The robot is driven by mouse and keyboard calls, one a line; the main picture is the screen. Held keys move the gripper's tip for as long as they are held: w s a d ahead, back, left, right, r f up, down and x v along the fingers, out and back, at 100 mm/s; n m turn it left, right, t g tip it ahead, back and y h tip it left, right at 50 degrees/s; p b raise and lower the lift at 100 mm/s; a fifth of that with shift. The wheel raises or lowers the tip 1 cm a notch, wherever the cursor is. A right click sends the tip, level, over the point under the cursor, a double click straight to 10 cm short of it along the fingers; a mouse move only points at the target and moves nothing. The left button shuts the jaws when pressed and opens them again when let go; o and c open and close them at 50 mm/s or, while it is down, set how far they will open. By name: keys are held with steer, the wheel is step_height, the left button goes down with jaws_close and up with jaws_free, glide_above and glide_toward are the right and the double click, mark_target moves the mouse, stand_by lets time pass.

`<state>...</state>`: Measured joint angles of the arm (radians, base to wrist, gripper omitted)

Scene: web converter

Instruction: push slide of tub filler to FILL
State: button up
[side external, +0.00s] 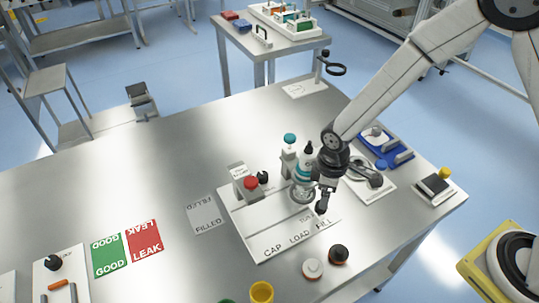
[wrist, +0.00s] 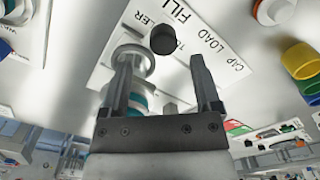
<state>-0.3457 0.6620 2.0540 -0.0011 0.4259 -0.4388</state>
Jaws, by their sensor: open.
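The tub filler is a white base plate (side external: 262,224) marked CAP, LOAD and FILL, and the plate also shows in the wrist view (wrist: 217,60). A black round knob (wrist: 163,40) stands by the FILL lettering and looks like the slide's handle; I cannot tell which marking the slide is at. My gripper (side external: 322,203) is over the plate's right part, pointing down, and is open. In the wrist view, the knob lies ahead between the open fingertips (wrist: 163,62), and contact cannot be told. A silver round part (wrist: 130,62) is partly hidden by the left finger.
White (side external: 313,267) and black (side external: 338,254) round pieces and a yellow cup (side external: 261,292) are in front.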

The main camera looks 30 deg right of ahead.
steer(key=shift+r, duration=1.65)
steer(key=shift+d+r, duration=0.15)
steer(key=shift+d, duration=0.05)
steer(key=s+d+r+m+t, duration=0.1)
steer(key=s+d+r+m, duration=0.3)
steer(key=d, duration=0.2)
steer(key=s+d+r+m+t, duration=0.1)
steer(key=s+d+r+m, duration=0.3)
steer(key=d+m, duration=0.1)
steer(key=shift+d+t, duration=0.3)
steer(key=shift+d, duration=0.5)
